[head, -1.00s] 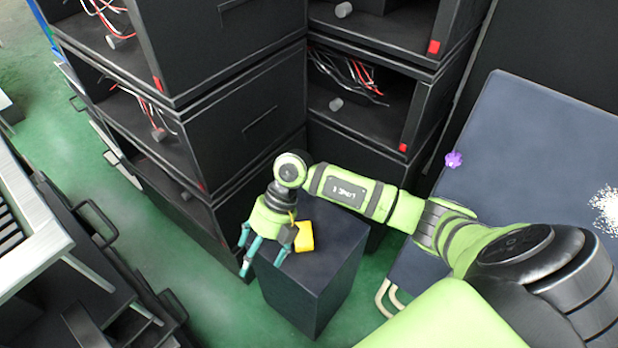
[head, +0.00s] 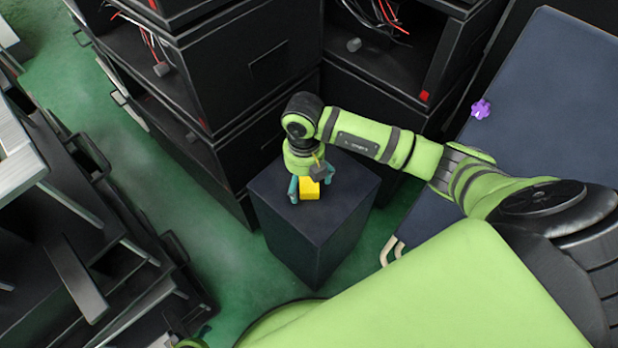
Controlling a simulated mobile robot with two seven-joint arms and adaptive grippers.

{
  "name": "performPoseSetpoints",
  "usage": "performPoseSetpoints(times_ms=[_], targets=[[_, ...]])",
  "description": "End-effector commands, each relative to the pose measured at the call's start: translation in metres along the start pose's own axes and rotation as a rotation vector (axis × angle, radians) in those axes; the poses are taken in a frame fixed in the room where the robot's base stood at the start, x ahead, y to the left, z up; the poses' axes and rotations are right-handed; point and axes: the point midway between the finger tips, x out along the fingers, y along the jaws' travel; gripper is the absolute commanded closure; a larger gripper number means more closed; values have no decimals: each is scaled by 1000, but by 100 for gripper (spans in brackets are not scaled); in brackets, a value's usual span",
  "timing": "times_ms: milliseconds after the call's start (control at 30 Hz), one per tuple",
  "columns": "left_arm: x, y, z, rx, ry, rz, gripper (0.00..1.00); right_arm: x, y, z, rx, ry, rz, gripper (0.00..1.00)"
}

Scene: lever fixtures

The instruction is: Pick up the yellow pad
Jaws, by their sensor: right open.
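The yellow pad (head: 309,191) is a small bright yellow block on top of a dark box-shaped stand (head: 322,232). My right gripper (head: 310,185) points down over the pad, with its teal fingers spread. One finger shows to the left of the pad and another to its right. The gripper is open, and part of the pad is hidden behind it. I cannot tell whether any finger touches the pad.
Black cabinets (head: 245,70) with open bays and loose wires stand close behind the stand. A dark blue panel (head: 560,110) with a purple piece (head: 481,109) is at right. Black and grey racks fill the left. Green floor lies between.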

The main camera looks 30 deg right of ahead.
Motion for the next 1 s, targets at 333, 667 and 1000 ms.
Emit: performPoseSetpoints(times_ms=[333, 667, 1000], targets=[[0, 0, 0, 0, 0, -1, 15, 0, 0, 0, -1, 1, 1, 70], [0, 0, 0, 0, 1, -1, 15, -1, 0, 0, -1, 1, 0, 76], [9, 0, 6, 5, 6, 0, 15, -44, 1, 1, -2, -3, 4, 76]])
